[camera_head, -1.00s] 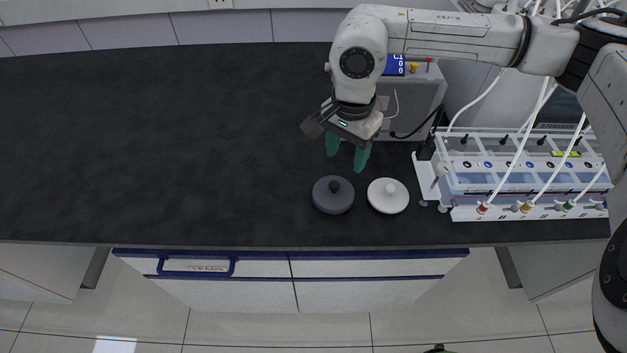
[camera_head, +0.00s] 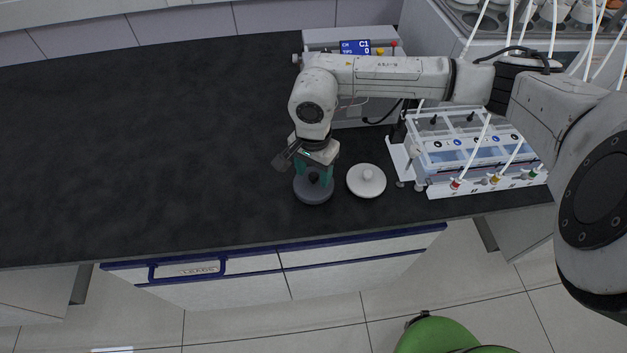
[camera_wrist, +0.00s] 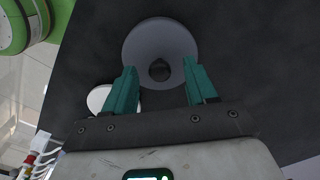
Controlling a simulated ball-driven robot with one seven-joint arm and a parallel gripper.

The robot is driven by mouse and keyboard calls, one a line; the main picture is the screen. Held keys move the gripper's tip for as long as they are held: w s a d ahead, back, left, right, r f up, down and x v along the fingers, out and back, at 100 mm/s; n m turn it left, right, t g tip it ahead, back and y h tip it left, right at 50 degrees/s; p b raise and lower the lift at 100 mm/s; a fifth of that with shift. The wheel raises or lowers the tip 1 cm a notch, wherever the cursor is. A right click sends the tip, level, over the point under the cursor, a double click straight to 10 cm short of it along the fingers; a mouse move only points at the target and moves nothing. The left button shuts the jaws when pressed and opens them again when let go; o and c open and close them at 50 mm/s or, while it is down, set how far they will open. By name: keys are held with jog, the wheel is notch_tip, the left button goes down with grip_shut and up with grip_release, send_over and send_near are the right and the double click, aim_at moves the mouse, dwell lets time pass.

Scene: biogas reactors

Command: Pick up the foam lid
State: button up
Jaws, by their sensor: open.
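A round dark grey lid with a black knob lies on the black bench top (camera_head: 314,195). A round white lid with a white knob (camera_head: 366,186) lies just right of it. I cannot tell from looks alone which is foam. My gripper (camera_head: 313,172), with green fingers, is open above the grey lid. In the wrist view the grey lid (camera_wrist: 160,35) is ahead of my gripper (camera_wrist: 160,74), its knob between the fingertips and touching neither visibly. The white lid (camera_wrist: 98,98) is partly hidden behind the left finger there.
A grey box with a blue display (camera_head: 355,47) stands behind my arm. A green rounded object (camera_head: 445,338) is on the floor in front. The bench's left side is clear.

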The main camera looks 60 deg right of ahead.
jog(key=shift+f, duration=0.55)
jog(key=shift+c, duration=0.5)
grip_shut()
jog(key=shift+r, duration=0.1)
